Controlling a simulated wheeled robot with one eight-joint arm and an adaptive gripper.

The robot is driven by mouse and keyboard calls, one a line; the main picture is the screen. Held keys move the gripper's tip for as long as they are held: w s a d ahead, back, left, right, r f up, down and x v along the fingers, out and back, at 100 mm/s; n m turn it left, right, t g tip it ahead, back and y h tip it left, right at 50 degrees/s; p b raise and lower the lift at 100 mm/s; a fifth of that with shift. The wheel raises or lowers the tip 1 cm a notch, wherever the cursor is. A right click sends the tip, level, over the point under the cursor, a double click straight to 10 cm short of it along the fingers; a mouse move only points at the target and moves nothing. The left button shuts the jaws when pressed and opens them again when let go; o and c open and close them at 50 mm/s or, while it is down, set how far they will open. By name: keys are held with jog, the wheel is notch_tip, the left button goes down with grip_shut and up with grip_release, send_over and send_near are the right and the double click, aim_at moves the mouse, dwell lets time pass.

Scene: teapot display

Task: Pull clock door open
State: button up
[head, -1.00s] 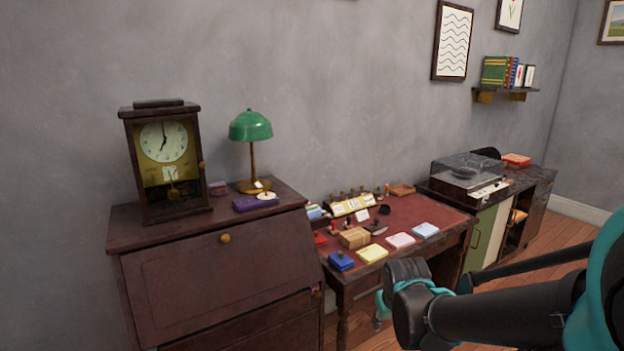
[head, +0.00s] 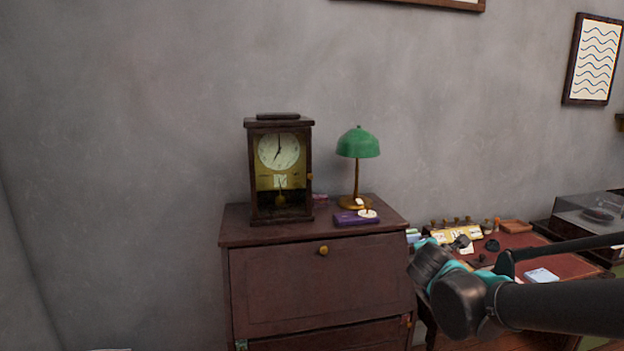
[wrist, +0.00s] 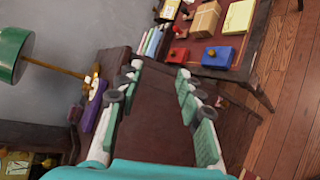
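The clock (head: 279,170) is a dark wooden case with a white dial, standing upright on the brown cabinet (head: 235,230). Its glazed front door looks shut, and a small brass knob (head: 310,177) sits at its right edge. In the wrist view part of the clock (wrist: 18,165) shows at the lower left corner. My gripper (wrist: 159,69) is open and empty in the wrist view, its two padded fingers apart above the cabinet, to the right of the clock. In the head view my arm is at the lower right, and the fingers cannot be made out.
A green lamp (head: 358,145) and a purple box (head: 355,219) stand right of the clock on the cabinet. The red-topped desk (head: 520,262) with small boxes and stamps lies further right. A framed picture (head: 594,58) hangs on the wall. The floor left of the cabinet looks clear.

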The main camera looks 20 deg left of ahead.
jog(key=a+r+n+t+y, duration=0.1)
jog(key=a+r+n+y, duration=0.1)
jog(key=a+r+n, duration=0.3)
jog(key=a+r+n+t+y, duration=0.1)
jog(key=a+r+n+y, duration=0.15)
jog(key=a, duration=0.45)
jog(key=n+y, duration=0.6)
jog(key=n, duration=0.6)
send_near(311, 177)
jog(key=shift+h, duration=0.25)
jog(key=x, duration=0.9)
jog(key=shift+a+r, duration=0.15)
jog(key=shift+c, duration=0.6)
grip_shut()
